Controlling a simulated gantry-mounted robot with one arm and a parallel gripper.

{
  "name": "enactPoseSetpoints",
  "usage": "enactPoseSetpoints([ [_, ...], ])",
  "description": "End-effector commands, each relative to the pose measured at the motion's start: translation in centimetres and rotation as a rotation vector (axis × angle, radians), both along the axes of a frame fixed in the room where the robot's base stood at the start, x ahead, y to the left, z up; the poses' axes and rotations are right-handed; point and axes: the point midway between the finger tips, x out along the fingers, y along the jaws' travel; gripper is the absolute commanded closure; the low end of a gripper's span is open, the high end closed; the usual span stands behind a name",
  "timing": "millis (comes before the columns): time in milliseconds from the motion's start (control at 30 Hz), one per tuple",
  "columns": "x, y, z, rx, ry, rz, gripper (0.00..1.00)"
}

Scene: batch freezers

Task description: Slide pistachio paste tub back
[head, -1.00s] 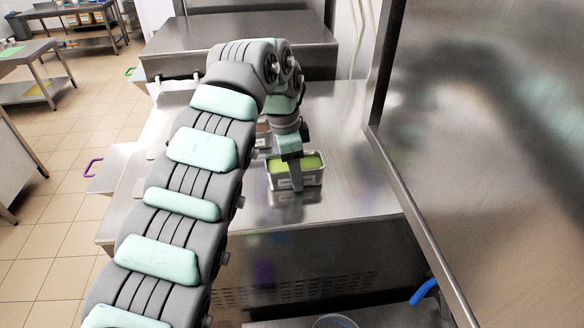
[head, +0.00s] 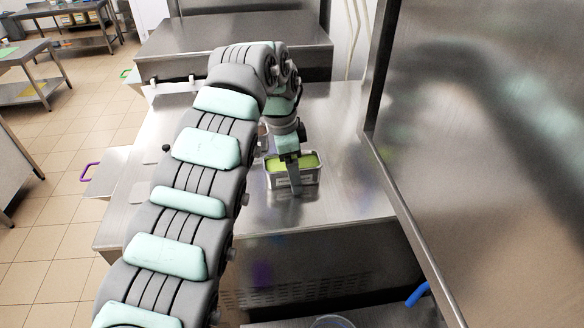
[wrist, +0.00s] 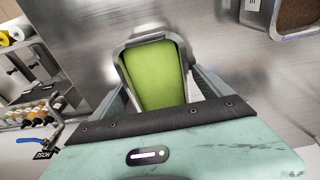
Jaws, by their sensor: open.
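The pistachio paste tub (head: 308,179) is a metal rectangular pan filled with green paste, with a pale label on its near side. It stands on the steel counter (head: 345,205). My gripper (head: 292,178) points down at it, with one finger in front of the near side. In the wrist view, the tub (wrist: 151,73) lies between the two fingers of my gripper (wrist: 158,78), one along each side. The jaws are open. Whether either finger touches the tub cannot be told.
A second metal pan with brown contents (wrist: 297,14) sits nearby, mostly hidden behind my arm in the head view. A large steel panel (head: 490,150) rises close on the right. Several bottles (wrist: 38,112) show at left in the wrist view. Bare counter lies around the tub.

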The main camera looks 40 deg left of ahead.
Motion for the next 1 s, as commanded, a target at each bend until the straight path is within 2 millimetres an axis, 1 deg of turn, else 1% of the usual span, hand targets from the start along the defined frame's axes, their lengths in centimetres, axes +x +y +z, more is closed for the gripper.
enactPoseSetpoints([
  [167,0.0,0.0,0.1,0.000,0.000,-0.001,0.11],
  [267,0.0,0.0,0.8,0.001,-0.001,-0.001,0.11],
  [367,-0.1,0.1,2.1,0.003,-0.003,0.000,0.11],
  [567,-0.5,0.4,5.7,0.001,-0.005,0.000,0.11],
  [600,-0.8,0.7,7.3,0.001,-0.002,0.002,0.11],
  [700,-1.0,0.8,8.9,0.001,-0.001,0.001,0.11],
  [833,-1.2,0.9,10.1,0.001,-0.001,0.001,0.11],
  [1000,-1.2,1.0,10.7,0.000,0.000,0.000,0.11],
])
